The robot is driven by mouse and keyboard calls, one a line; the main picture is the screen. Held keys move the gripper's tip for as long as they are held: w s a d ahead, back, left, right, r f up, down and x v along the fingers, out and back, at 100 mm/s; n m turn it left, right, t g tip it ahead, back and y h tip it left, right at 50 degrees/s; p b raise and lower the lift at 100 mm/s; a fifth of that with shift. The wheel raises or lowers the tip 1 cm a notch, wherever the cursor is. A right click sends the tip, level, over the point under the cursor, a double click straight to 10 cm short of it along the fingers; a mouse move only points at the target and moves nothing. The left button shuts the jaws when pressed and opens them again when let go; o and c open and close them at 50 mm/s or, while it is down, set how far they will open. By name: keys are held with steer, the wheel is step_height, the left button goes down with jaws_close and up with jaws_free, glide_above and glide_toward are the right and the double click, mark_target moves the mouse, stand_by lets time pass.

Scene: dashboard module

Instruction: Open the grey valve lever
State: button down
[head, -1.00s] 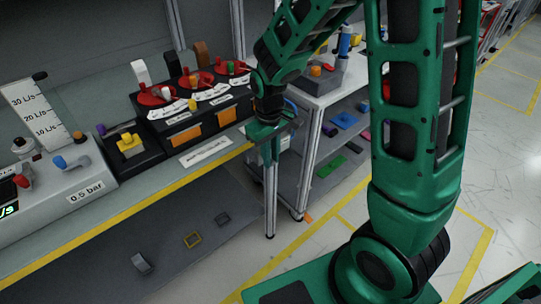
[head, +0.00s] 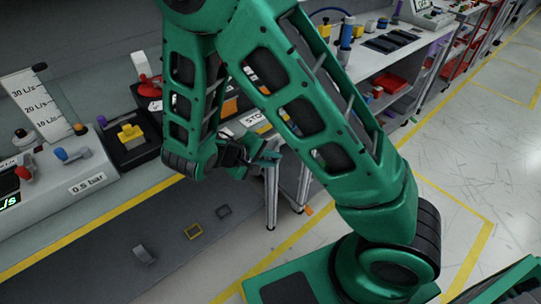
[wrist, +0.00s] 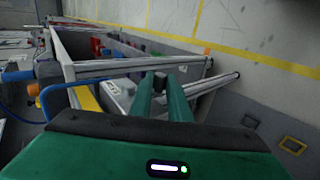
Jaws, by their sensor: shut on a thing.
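No lever shows clearly as the grey valve lever. A pale, whitish upright handle (head: 138,63) stands at the back of the bench in the head view, beside a red part (head: 151,82). My arm hides much of the bench to its right. My gripper (head: 268,158) hangs in front of the bench edge in the head view, away from the pale handle. In the wrist view its green fingers (wrist: 160,82) are close together around a small dark grey thing, too small to name.
A grey panel marked 0.5 bar (head: 87,182) has a blue lever (head: 70,155) and a red knob (head: 24,173). A yellow part on a black box (head: 130,135) is beside it. Floor at right is clear.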

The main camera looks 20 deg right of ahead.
mark_target(278, 162)
steer(key=f+h, duration=0.1)
steer(key=h, duration=0.1)
steer(key=d+f+t+h, duration=0.1)
steer(key=h, duration=0.1)
steer(key=shift+w+t, duration=0.2)
steer(key=shift+t, duration=0.1)
steer(key=shift+w+d+f+t+h, duration=0.1)
steer(key=shift+d+f+t+h, duration=0.2)
steer(key=shift+h, duration=0.65)
steer(key=shift+w+d+f+t+h, duration=0.15)
steer(key=shift+d+h, duration=0.25)
steer(key=shift+h, duration=0.55)
steer(key=shift+f, duration=0.1)
steer(key=c, duration=1.7)
jaws_free()
steer(key=shift+d, duration=0.1)
steer(key=shift+o, duration=0.2)
steer(key=v, duration=1.1)
